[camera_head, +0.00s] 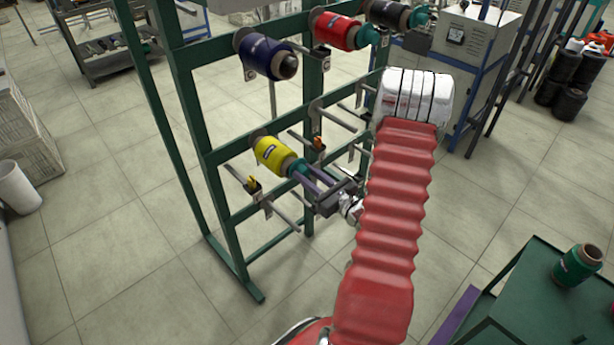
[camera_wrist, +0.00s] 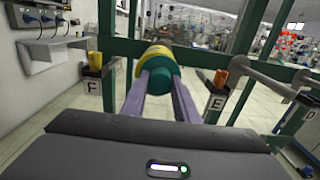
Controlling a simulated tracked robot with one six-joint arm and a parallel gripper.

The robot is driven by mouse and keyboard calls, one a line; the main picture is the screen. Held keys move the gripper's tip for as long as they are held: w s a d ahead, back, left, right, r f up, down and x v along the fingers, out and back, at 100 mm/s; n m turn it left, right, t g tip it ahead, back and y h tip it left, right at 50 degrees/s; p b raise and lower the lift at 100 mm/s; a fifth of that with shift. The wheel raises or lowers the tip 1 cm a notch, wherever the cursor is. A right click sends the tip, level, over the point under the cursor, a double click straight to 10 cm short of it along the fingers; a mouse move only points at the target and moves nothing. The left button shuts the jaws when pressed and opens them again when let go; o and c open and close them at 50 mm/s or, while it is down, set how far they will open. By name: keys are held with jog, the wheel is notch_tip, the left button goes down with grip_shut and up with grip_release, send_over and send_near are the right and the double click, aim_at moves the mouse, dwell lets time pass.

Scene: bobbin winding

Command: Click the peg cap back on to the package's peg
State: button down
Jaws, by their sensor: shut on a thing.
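The yellow package (camera_head: 270,152) sits on the green rack, its near end toward my gripper. The teal peg cap (camera_head: 293,166) is at that near end, in line with the package; I cannot tell whether it is seated on the peg, which is hidden. My gripper (camera_head: 299,170) is shut on the cap, one purple finger on each side. In the wrist view the cap (camera_wrist: 160,79) is between the fingertips (camera_wrist: 163,80), in front of the yellow package (camera_wrist: 157,53), most of which it hides.
Pegs labelled F (camera_wrist: 93,85) and E (camera_wrist: 215,101) stand on either side of the cap. A blue package (camera_head: 262,54), a red package (camera_head: 337,31) and a black package (camera_head: 386,13) hang higher on the rack (camera_head: 192,95). A green package (camera_head: 577,265) stands on a cart at right.

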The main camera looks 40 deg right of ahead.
jog(key=shift+w, duration=0.3)
dwell(0.4)
jog(key=c, duration=1.3)
grip_release()
jog(key=s, duration=1.4)
jog(key=shift+d, duration=0.2)
jog(key=shift+w+f, duration=0.1)
jog(key=shift+f, duration=0.05)
